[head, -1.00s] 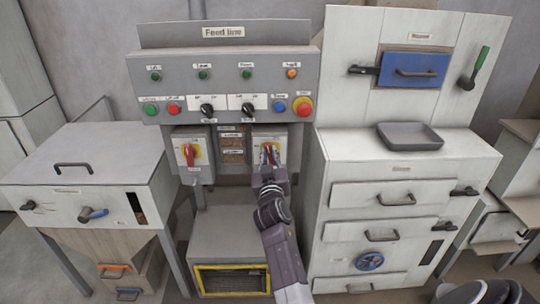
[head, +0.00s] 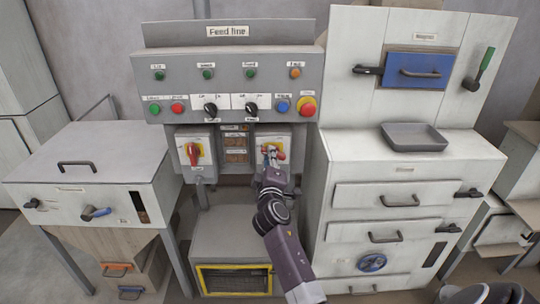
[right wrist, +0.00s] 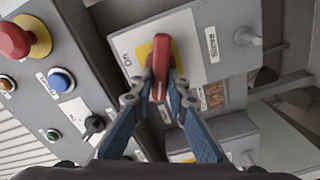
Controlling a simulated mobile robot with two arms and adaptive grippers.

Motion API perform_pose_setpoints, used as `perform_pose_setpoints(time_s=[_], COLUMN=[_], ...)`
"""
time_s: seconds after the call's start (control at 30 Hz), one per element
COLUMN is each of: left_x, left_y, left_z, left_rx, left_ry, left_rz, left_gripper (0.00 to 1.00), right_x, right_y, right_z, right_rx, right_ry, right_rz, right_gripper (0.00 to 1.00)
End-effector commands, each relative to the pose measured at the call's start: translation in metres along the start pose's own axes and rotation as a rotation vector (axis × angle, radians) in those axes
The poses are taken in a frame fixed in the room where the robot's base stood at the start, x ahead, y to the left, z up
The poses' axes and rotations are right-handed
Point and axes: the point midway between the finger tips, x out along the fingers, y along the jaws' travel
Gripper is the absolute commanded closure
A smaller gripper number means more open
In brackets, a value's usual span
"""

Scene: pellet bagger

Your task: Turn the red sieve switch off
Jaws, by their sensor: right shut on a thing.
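The red sieve switch (right wrist: 162,62) is a red handle on a yellow plate, on a light box with an "On" label and a second label at its side. In the head view it is the right one of two alike switches (head: 278,150), partly hidden by my gripper. My right gripper (right wrist: 161,92) is shut on the red handle, with a blue-sided finger on each side. It also shows in the head view (head: 270,157). In the wrist view the handle appears turned crosswise to the box's upright. My left gripper is not in view.
The other red switch (head: 194,153) is on the left box, with its handle near upright. Above both is a sloped panel (head: 235,70) with buttons, black knobs and a red emergency button (head: 307,105). A white cabinet (head: 330,215) stands close to my right arm.

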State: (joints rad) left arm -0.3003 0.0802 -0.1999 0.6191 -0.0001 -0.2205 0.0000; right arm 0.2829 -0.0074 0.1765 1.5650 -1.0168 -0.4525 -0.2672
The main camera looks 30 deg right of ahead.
Motion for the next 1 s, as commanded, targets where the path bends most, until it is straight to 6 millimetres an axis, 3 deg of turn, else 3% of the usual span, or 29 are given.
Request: perform_pose_setpoints(time_s=[0.5,1.0], left_x=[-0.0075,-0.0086], left_y=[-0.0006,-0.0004], left_z=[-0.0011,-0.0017], left_rx=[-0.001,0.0], left_ry=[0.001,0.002], left_rz=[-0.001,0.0], left_gripper=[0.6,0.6], right_x=[0.0013,0.0017], right_y=[-0.0007,-0.0004], right_z=[0.0021,0.0027], right_rx=[-0.347,-0.415], right_ry=[-0.003,-0.005], right_rz=[0.005,0.007], right_gripper=[1.0,1.0])
